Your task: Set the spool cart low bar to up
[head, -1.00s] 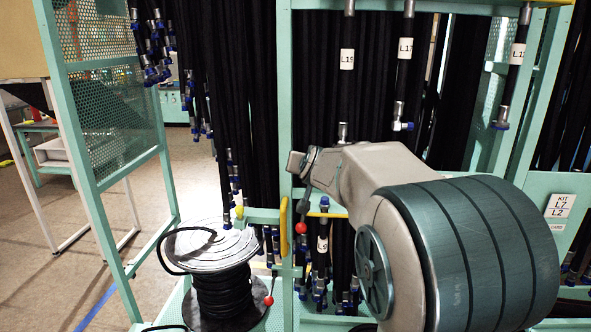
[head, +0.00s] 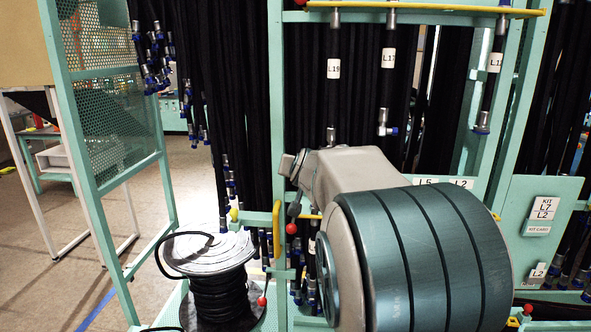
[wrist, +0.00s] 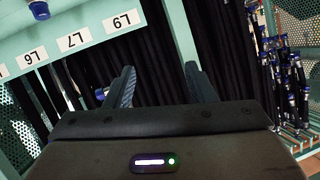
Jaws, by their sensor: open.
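My gripper (wrist: 160,86) is open and empty in the wrist view, its two dark fingers apart in front of hanging black hoses. In the head view my arm hides it. The black hose spool (head: 210,270) stands at the lower left with a pale top flange. Beside it a short green bar (head: 254,217) with a yellow upright end piece (head: 276,228) meets the green post. A red ball knob (head: 291,229) hangs just right of it, and a second red knob (head: 262,301) is lower, near the spool base. I cannot tell which part is the low bar.
A green rack with hanging black hoses labelled L19 (head: 333,68) fills the middle. A yellow-edged rail (head: 430,10) crosses its top. A perforated green panel (head: 112,120) stands at the left.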

